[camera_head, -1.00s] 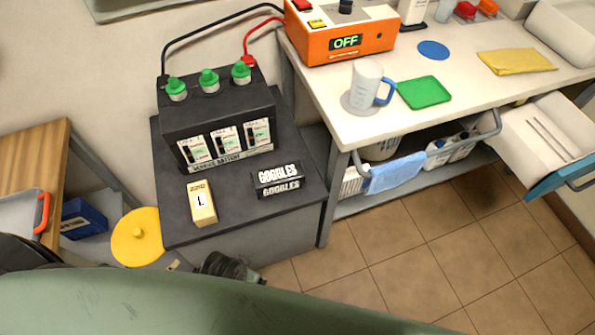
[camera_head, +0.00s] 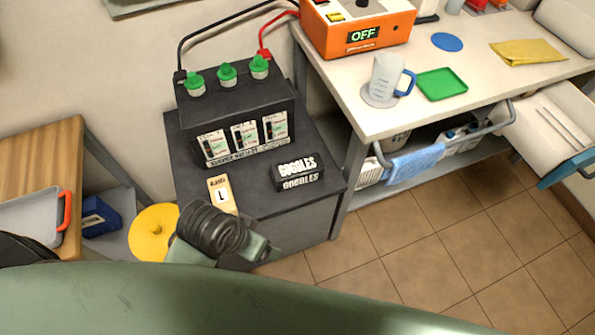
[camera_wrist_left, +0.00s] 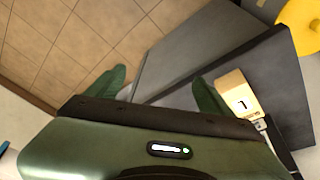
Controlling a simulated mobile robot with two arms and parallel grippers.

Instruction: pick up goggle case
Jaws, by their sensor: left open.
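The goggle case (camera_head: 298,173) is a small black box with white GOGGLES lettering. It lies near the front right of the dark battery stand's top (camera_head: 330,160), in front of the black battery unit (camera_head: 236,112). My left gripper (camera_head: 262,252) is at the stand's front edge in the head view, left of and nearer than the case, and apart from it. In the left wrist view its two green fingers (camera_wrist_left: 157,90) are spread, with nothing between them. The case does not show there; the gripper body covers much of the lower picture. My right gripper is not in view.
A yellow round lid (camera_head: 153,232) is at left. The bench (camera_head: 385,122) stands at right, with open floor (camera_head: 400,240) in front.

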